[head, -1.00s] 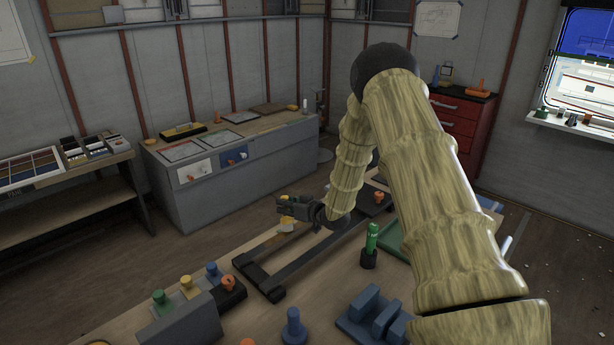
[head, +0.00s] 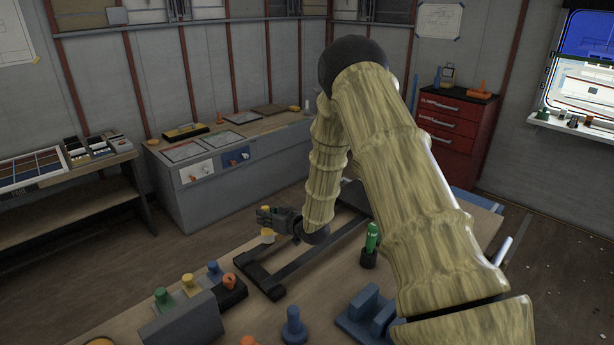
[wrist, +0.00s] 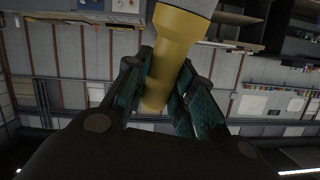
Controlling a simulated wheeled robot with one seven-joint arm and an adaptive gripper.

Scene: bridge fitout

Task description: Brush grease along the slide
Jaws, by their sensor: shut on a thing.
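In the wrist view the handle stands between both fingers, with a grey ribbed part at the top edge; the brush's far end is cut off there. In the head view a small part of the yellow brush (head: 267,236) shows under the gripper. The dark slide frame (head: 297,263) lies on the workbench. My gripper is by the slide's far left side, and my arm hides part of the slide. I cannot tell whether the brush touches it.
A green bottle (head: 371,240) stands in a dark holder right of the slide. Blue blocks (head: 368,312) and a blue knobbed piece (head: 294,326) lie in front. A grey block (head: 182,322) and colored knobs (head: 189,285) are at the front left.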

